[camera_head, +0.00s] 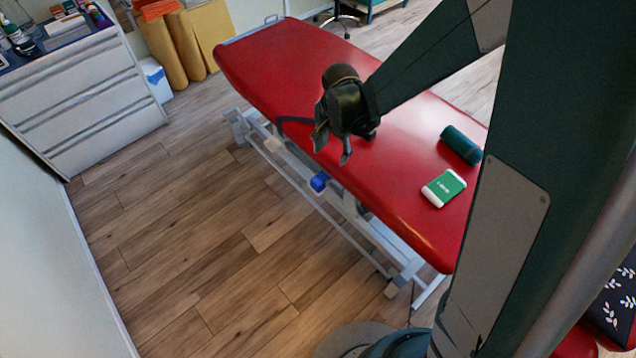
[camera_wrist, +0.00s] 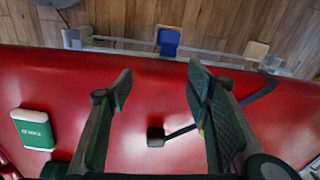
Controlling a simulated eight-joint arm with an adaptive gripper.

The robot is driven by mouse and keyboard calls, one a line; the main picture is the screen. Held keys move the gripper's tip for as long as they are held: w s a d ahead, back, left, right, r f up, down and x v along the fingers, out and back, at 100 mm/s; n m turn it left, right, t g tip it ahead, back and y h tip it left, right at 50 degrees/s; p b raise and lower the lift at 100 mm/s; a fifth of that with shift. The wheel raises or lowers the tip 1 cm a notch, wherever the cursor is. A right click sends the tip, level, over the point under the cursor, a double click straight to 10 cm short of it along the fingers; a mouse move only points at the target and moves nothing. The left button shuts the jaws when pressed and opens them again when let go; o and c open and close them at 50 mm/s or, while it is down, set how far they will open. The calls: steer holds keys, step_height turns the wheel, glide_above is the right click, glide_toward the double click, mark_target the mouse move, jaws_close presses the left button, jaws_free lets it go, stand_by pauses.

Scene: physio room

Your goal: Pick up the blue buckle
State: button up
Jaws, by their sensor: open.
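A dark strap (camera_wrist: 262,92) comes over the edge of the red table (camera_wrist: 70,85) and ends in a small dark block (camera_wrist: 156,137), which looks like a buckle. It looks nearly black; I cannot tell that it is blue. The strap also shows in the head view (camera_head: 292,120), where its end is hidden behind my gripper (camera_head: 333,148). In the wrist view my gripper (camera_wrist: 160,82) is open and empty above the table, with the block visible between its fingers. A bright blue part (camera_head: 319,181) sits on the table's frame below; it also shows in the wrist view (camera_wrist: 169,42).
A green and white packet (camera_head: 444,188) and a dark green roll (camera_head: 460,145) lie on the table to the right. A white drawer cabinet (camera_head: 85,100) stands at the left. The wooden floor (camera_head: 210,240) in front of the table is clear.

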steer(key=m+g, duration=0.1)
glide_above(318, 181)
step_height(318, 181, down, 10)
steer(key=shift+w+a, duration=0.1)
steer(key=shift+w, duration=0.05)
steer(key=shift+f, duration=0.15)
steer(key=shift+f+b, duration=0.35)
steer(key=shift+f, duration=0.8)
steer(key=shift+f+b, duration=0.75)
steer(key=shift+f, duration=1.85)
steer(key=shift+c, duration=0.3)
steer(key=c, duration=0.9)
